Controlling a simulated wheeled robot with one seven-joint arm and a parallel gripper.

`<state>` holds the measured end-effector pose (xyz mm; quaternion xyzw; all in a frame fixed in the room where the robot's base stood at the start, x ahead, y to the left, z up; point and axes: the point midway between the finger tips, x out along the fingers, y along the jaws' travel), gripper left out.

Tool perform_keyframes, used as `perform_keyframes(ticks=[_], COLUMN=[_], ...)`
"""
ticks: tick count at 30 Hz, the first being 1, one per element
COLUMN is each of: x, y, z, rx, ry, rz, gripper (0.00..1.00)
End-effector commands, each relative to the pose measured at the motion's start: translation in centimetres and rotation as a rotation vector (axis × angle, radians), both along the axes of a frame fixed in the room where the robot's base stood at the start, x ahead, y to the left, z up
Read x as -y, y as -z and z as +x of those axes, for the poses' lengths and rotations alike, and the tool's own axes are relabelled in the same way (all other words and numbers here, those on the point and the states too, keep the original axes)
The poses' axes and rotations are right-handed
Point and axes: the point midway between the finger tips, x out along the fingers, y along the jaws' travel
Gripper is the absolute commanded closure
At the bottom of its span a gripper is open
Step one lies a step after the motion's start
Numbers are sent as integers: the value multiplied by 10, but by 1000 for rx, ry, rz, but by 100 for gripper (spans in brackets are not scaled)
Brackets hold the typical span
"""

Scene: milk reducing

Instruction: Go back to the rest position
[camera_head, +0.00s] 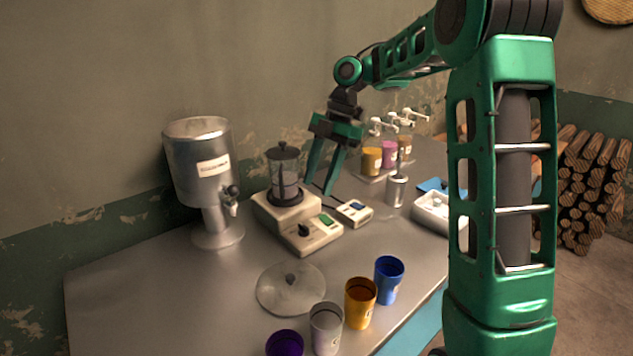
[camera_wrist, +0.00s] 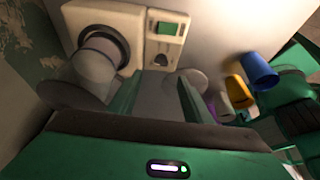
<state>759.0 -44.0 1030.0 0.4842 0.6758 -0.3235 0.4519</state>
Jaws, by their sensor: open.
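My gripper (camera_head: 324,167) is open and empty, with its two green fingers pointing down. In the head view it hangs just right of a blender-like jug (camera_head: 284,172) that stands on a cream machine base (camera_head: 297,218). I cannot tell whether the fingers touch anything there. The gripper also shows in the wrist view (camera_wrist: 158,95), with nothing between its fingers. The cream base is above it there, with a round dark ring and a green screen. My green arm reaches over the table from the right.
A metal dispenser (camera_head: 201,165) stands at the left. A round lid (camera_head: 291,287) lies in front. Purple, grey, orange (camera_head: 360,303) and blue (camera_head: 389,280) cups line the front edge. Syrup pump bottles (camera_head: 388,156) stand behind, and a white tray (camera_head: 431,213) lies right. The table's left front (camera_head: 150,300) is clear.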

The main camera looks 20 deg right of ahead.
Motion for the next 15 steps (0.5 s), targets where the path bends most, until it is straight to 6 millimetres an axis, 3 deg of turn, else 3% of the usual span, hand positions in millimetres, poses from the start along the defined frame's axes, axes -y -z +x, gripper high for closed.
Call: perform_keyframes(ticks=[9, 15], x=[2, 19], y=[-2, -8], z=[-5, -40], rx=[-10, -85], ry=[44, 403], rz=[-12, -94], gripper=[55, 55])
